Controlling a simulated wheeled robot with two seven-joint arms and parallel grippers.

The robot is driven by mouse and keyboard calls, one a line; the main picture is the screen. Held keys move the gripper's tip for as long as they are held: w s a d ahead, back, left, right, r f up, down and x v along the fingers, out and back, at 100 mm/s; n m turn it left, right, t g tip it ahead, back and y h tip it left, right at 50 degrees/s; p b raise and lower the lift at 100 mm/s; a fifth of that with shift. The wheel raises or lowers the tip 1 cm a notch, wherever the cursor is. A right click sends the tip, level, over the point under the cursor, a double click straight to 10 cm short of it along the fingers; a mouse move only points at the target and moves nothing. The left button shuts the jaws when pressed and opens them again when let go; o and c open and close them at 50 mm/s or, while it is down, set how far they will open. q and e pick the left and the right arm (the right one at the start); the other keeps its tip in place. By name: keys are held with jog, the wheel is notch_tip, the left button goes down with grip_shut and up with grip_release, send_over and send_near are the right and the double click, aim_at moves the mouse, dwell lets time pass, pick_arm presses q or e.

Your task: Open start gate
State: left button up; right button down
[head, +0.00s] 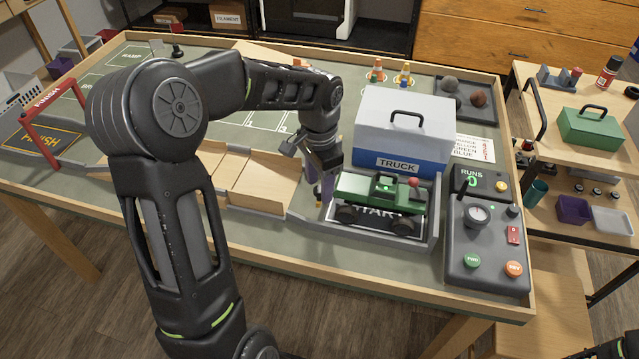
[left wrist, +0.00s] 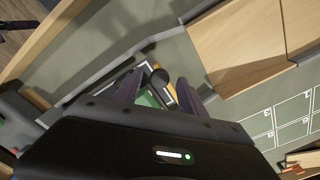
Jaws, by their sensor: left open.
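The green truck (head: 380,194) stands in the grey-walled start bay (head: 432,232) over a START panel. My left gripper (head: 320,190) is open at the bay's left end, fingers pointing down, just left of the truck. In the left wrist view my left gripper (left wrist: 160,92) has its two purple fingers apart. Between them show a dark round knob (left wrist: 159,75) and a yellow strip, apparently parts of the start gate; I cannot tell whether the fingers touch them. The gate is mostly hidden by the gripper in the head view.
A control box (head: 487,243) with dial and buttons stands right of the bay. A blue and grey TRUCK case (head: 405,130) stands behind it. Wooden ramps (head: 262,185) lie left of the gripper. A red FINISH arch (head: 50,120) stands at far left.

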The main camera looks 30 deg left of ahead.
pick_arm(q)
notch_tip(320, 180, up, 7)
jog(key=shift+r, duration=0.2)
jog(key=shift+c, duration=0.2)
